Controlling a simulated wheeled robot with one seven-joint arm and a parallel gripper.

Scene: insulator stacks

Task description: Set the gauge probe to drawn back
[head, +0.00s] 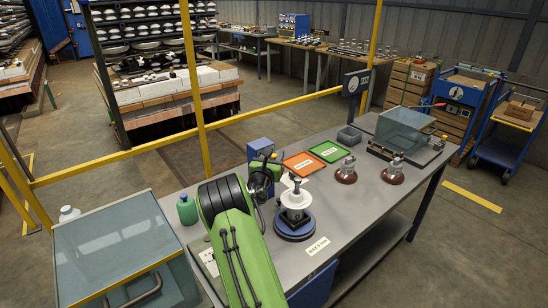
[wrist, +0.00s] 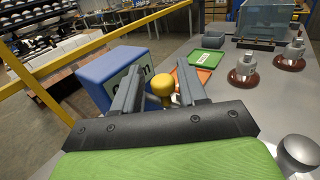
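A blue gauge box (wrist: 106,72) with a pale display stands just left of my fingers in the wrist view; its digits are partly hidden. It also shows in the head view (head: 260,148), behind my arm. A yellow round knob (wrist: 162,84) sits beside the box, between my fingers. My gripper (wrist: 161,82) is open, with one finger on each side of the knob; I see gaps, and cannot tell any contact. Whether the knob belongs to the probe, and how the probe is set, I cannot tell. An insulator stack (head: 295,200) stands on a blue round base (head: 294,228).
Two brown-based insulators (head: 346,170) (head: 392,172) stand on the grey table to the right. Orange (head: 304,164) and green (head: 331,151) trays lie behind. A glass-covered fixture (head: 402,130) is at the far right. A green bottle (head: 187,210) stands left of my arm.

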